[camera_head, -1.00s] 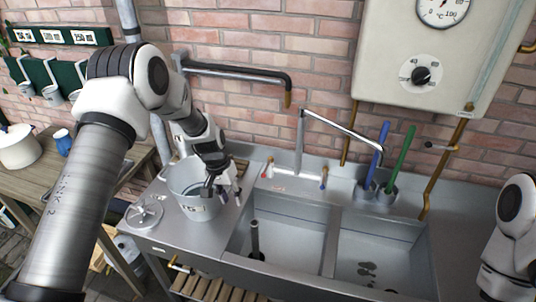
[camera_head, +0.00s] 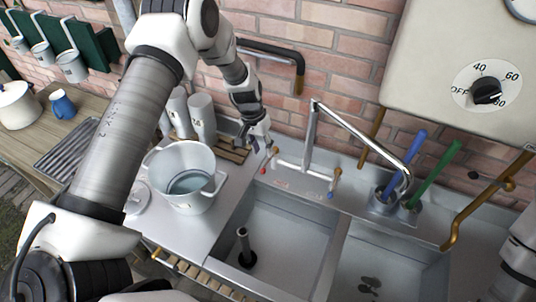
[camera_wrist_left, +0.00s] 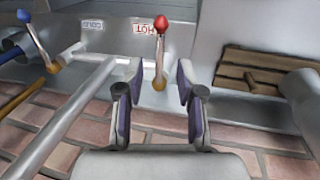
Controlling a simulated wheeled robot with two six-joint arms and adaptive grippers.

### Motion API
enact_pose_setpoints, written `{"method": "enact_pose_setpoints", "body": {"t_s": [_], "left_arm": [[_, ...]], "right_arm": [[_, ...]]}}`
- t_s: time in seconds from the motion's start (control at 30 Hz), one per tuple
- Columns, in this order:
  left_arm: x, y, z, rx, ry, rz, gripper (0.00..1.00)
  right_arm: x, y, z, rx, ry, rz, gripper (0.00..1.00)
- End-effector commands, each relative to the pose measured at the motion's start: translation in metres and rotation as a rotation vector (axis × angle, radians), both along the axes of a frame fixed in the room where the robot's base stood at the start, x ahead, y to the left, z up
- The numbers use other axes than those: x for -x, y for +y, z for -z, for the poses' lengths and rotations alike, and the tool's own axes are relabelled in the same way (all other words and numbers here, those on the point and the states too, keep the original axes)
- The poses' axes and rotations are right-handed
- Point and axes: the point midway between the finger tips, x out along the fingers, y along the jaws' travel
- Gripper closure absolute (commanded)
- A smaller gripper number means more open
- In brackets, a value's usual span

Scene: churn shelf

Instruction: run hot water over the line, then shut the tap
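The tap is a silver swivel spout (camera_head: 313,140) on a bridge behind the sink. Its red-tipped hot lever (camera_head: 266,166) is on the left and its blue-tipped cold lever (camera_head: 333,185) on the right. My left gripper (camera_head: 258,146) is beside the hot lever. I see no water running from the spout. My right gripper is out of view. I cannot identify the line.
A metal bucket (camera_head: 183,160) with bluish contents stands on the left drainboard. A standpipe (camera_head: 243,245) rises in the left basin (camera_head: 285,230). Blue and green brushes stand in pots behind the right basin. A heater (camera_head: 450,50) with a dial hangs above.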

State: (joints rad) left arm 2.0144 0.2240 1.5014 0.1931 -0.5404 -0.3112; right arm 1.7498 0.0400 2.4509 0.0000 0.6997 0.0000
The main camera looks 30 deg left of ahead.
Motion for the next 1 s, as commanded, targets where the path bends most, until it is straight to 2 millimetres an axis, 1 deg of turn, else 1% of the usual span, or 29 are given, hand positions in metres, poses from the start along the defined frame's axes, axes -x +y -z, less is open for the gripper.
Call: {"method": "enact_pose_setpoints", "body": {"t_s": [0.03,0.1,0.2,0.3,0.5,0.53,0.57,0.6,0.63,1.0], "left_arm": [[0.000,-0.002,0.018,-0.001,0.002,0.001,0.63],[0.000,-0.005,0.033,-0.001,0.001,0.001,0.63],[-0.001,-0.008,0.047,-0.001,-0.001,0.002,0.63],[-0.001,-0.010,0.052,-0.001,-0.002,0.000,0.63],[-0.001,-0.010,0.050,0.000,-0.001,0.000,0.63],[-0.001,-0.010,0.050,0.000,-0.001,0.000,0.70],[-0.001,-0.010,0.050,0.000,-0.001,0.000,0.81],[-0.001,-0.010,0.050,0.000,-0.001,0.000,0.95],[-0.001,-0.010,0.050,0.000,-0.001,0.000,1.00],[-0.001,-0.010,0.053,-0.001,0.002,0.002,1.00]], "right_arm": [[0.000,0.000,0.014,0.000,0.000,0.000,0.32],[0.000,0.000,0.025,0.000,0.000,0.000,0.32],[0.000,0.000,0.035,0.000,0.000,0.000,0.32],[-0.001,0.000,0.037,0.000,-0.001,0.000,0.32],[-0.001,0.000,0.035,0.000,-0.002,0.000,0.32],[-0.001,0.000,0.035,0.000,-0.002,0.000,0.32],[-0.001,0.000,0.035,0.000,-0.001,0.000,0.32],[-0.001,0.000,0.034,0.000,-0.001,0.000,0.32],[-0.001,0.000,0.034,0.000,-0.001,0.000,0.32],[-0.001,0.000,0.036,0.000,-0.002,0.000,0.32]]}}
